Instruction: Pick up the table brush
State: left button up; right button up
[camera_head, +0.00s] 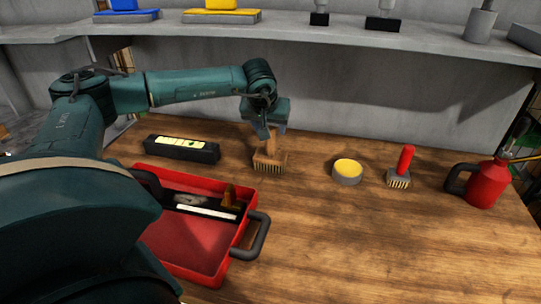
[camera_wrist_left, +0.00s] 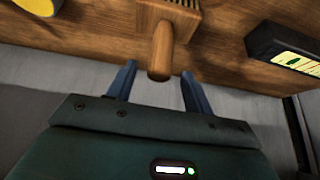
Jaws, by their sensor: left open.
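A wooden brush (camera_head: 268,160) stands bristles-down on the wooden table, its handle pointing up. My left gripper (camera_head: 270,122) is above it, open, with its fingers around the top of the handle. In the left wrist view, the handle of the brush (camera_wrist_left: 161,48) reaches between the two blue fingertips (camera_wrist_left: 158,68), with a visible gap on each side. A second brush with a red handle (camera_head: 406,160) stands farther right on the table. My right gripper is not in view.
A red tray (camera_head: 253,205) holding small items lies at front left. A black case (camera_head: 182,149) stands left of the wooden brush. A round yellow-topped tin (camera_head: 346,179) and a red can (camera_head: 489,184) are to the right. A grey shelf (camera_head: 330,36) runs above the back.

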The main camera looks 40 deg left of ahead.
aim_at(271, 148)
pick_arm(q)
jog(key=shift+x, duration=1.95)
grip_shut()
jog(key=shift+r, duration=0.1)
